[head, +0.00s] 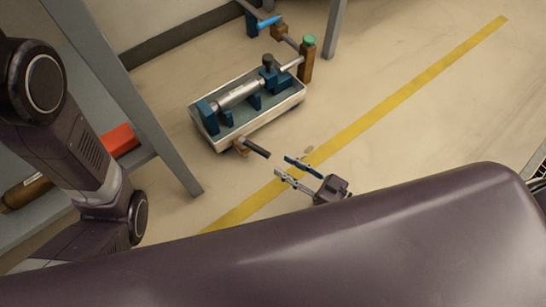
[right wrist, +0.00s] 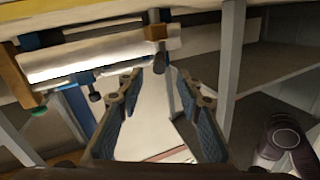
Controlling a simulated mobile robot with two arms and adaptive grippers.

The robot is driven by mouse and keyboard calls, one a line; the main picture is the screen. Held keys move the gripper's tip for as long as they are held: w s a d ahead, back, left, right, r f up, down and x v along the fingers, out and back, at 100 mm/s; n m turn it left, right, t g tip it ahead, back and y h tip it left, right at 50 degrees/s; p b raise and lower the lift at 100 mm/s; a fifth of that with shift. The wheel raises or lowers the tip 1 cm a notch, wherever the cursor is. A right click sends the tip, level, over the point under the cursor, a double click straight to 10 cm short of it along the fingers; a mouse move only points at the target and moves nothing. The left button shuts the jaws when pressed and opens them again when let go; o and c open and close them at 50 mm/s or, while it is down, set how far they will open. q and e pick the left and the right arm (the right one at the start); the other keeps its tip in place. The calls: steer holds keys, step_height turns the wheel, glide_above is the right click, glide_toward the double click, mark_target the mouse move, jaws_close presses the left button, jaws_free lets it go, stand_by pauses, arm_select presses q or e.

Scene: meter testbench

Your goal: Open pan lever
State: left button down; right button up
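A short dark lever (head: 256,148) with a brown block at its base sticks out from the near side of a pale tray-like pan (head: 220,141). In the right wrist view the dark lever (right wrist: 159,63) hangs from its brown block, just beyond the fingertips. My right gripper (head: 283,166) is open and empty, its fingers pointing at the lever with a small gap between. In the right wrist view, the two blue-padded fingers (right wrist: 158,82) stand wide apart, with the lever's end lined up between them. My left gripper is out of view; only my left arm shows.
A silver cylinder (head: 238,94) lies on blue supports in the pan. A brown post with a green top (head: 307,58) stands at its right end. Grey frame legs (head: 335,30) stand nearby. A red box (head: 120,140) sits on a left shelf. Floor around the yellow stripe (head: 400,95) is clear.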

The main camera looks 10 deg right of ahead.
steer(key=shift+v, duration=1.45)
steer(key=shift+d, duration=0.1)
